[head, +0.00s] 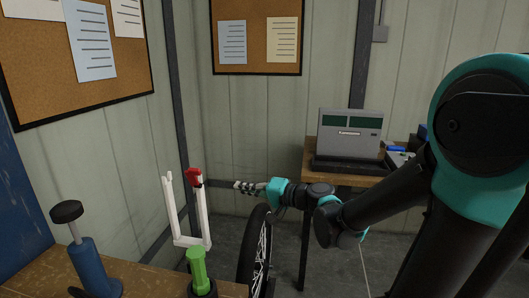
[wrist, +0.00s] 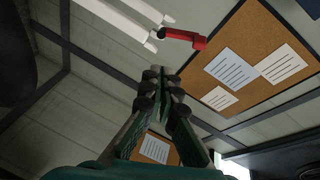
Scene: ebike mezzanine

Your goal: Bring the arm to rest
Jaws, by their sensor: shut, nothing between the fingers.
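My gripper (head: 236,185) is at the end of my arm, which reaches in from the right in the head view. Its fingers point left, toward a white fork (head: 169,208) with a red clip (head: 195,177) on its right prong. In the wrist view the gripper's fingers (wrist: 161,76) are together with nothing between them. The red clip (wrist: 188,38) and the ends of the white prongs (wrist: 135,15) show beyond the fingertips there. The gripper appears apart from the clip in both views.
A wooden bench (head: 35,277) at lower left holds a blue pump-like tool (head: 93,264) and a green holder (head: 198,266) by the fork. A wheel (head: 255,248) stands below my gripper. A grey machine (head: 349,132) sits on a table (head: 340,158) behind. Pinboards (head: 257,62) hang on the walls.

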